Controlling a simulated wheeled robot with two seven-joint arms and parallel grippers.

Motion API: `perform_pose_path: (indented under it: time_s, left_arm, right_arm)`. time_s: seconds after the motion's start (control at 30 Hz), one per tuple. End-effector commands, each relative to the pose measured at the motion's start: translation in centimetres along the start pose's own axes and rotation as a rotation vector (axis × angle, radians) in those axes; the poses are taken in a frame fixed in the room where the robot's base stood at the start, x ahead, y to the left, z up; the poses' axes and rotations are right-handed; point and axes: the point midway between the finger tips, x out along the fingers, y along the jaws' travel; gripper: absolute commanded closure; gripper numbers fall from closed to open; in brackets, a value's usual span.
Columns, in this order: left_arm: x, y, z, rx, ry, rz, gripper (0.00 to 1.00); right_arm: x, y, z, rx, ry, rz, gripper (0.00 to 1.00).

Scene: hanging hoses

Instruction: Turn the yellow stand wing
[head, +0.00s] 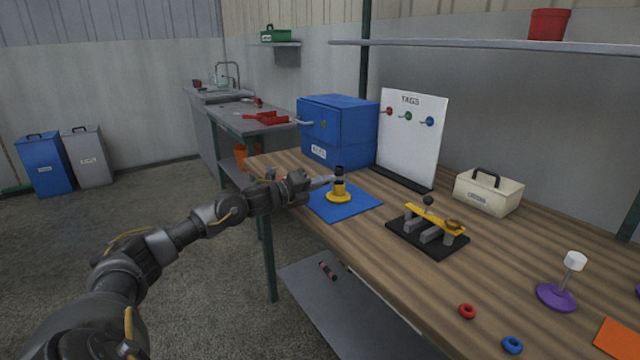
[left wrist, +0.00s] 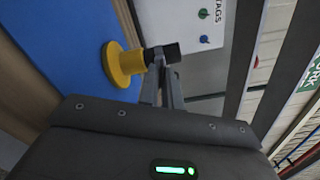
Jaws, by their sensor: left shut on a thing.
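The yellow stand (head: 339,194) stands upright on a blue mat (head: 356,208) on the wooden table. It has a round yellow base, a short yellow stem and a black top piece (head: 339,171), which I take to be its wing. My left gripper (head: 331,180) reaches in from the left and is shut on this black piece. In the left wrist view the fingers (left wrist: 161,66) meet at the black piece (left wrist: 170,50), beside the yellow stem (left wrist: 130,62). The fingers partly hide the black piece. My right gripper is not in view.
A blue box (head: 340,132) and a white tags board (head: 412,140) stand behind the mat. A black-based fixture with a yellow bar (head: 428,236) is to the right, with a cream toolbox (head: 488,194) behind it. A purple stand (head: 557,297) and red and blue rings lie further right.

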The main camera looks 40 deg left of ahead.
Motion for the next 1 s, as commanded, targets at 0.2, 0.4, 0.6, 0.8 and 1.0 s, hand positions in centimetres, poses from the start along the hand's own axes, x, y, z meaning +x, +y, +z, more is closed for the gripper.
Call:
perform_pose_path:
  time_s: [0.2, 0.4, 0.6, 0.8, 1.0]
  left_arm:
    - [0.01, 0.07, -0.09, -0.001, 0.002, 0.001, 1.0]
    - [0.01, 0.08, -0.1, -0.001, 0.002, 0.001, 1.0]
    - [0.01, 0.08, -0.1, -0.001, 0.002, 0.001, 1.0]
    - [0.01, 0.06, -0.07, -0.001, 0.001, 0.001, 0.75]
    - [-0.01, 0.04, -0.04, -0.001, 0.001, 0.0, 0.75]
  right_arm:
    - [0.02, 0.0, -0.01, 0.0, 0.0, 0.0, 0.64]
    - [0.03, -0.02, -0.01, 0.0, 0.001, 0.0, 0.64]
    - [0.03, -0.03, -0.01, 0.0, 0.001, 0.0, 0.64]
    - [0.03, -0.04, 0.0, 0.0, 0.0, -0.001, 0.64]
    - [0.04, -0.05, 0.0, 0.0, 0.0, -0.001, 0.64]
